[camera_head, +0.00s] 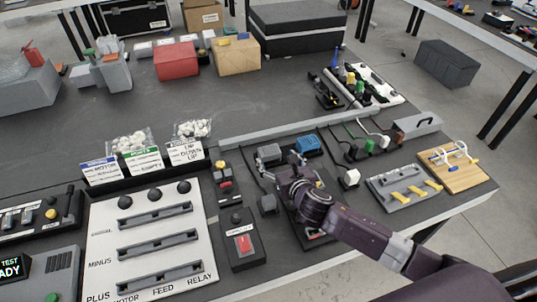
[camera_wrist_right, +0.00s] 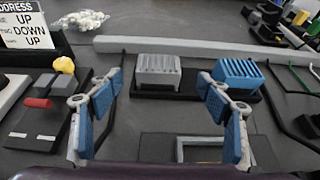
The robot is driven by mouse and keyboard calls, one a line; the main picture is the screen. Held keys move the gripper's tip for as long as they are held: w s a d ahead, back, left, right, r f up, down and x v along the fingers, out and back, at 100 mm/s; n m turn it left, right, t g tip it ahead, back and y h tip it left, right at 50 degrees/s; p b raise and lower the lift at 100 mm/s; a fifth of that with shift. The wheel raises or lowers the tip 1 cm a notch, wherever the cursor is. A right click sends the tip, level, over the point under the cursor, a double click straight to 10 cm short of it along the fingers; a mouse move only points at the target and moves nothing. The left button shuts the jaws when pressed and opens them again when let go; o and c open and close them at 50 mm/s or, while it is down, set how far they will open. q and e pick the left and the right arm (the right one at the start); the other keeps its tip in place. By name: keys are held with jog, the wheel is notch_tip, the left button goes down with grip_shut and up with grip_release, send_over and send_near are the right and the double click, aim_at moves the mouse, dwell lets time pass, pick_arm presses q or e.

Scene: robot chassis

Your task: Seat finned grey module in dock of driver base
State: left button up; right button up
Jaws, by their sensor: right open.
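The finned grey module (camera_head: 268,153) sits in a black holder beside a blue finned module (camera_head: 308,144). The wrist view shows the grey module (camera_wrist_right: 158,70) upright, with its fins facing up. My right gripper (camera_head: 293,170) is open and empty. In the wrist view its fingers (camera_wrist_right: 160,88) are spread wide, with the grey module farther off between them and apart from both. A dark base with a pale rectangular frame (camera_wrist_right: 200,139), apparently the driver base and its dock, lies below the fingers. In the head view my arm hides most of it. My left gripper is not in view.
A grey rail (camera_head: 270,134) runs behind the modules. A black box with a red switch (camera_head: 243,243) stands left of my gripper. A grey tray with yellow parts (camera_head: 405,188) and a wooden board (camera_head: 455,170) lie to the right. The bench's far middle is clear.

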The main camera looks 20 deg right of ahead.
aim_at(271, 153)
jog(key=shift+w, duration=0.1)
jog(key=shift+w+a, duration=0.1)
jog(key=shift+w, duration=0.2)
jog(key=x, duration=0.3)
jog(key=shift+w+f, duration=0.15)
jog(key=shift+f, duration=0.05)
jog(key=shift+w+f, duration=0.3)
jog(key=shift+w, duration=0.35)
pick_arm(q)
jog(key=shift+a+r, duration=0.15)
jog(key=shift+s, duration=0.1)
pick_arm(e)
jog(key=shift+c, duration=0.6)
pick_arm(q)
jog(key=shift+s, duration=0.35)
pick_arm(e)
jog(key=c, duration=1.3)
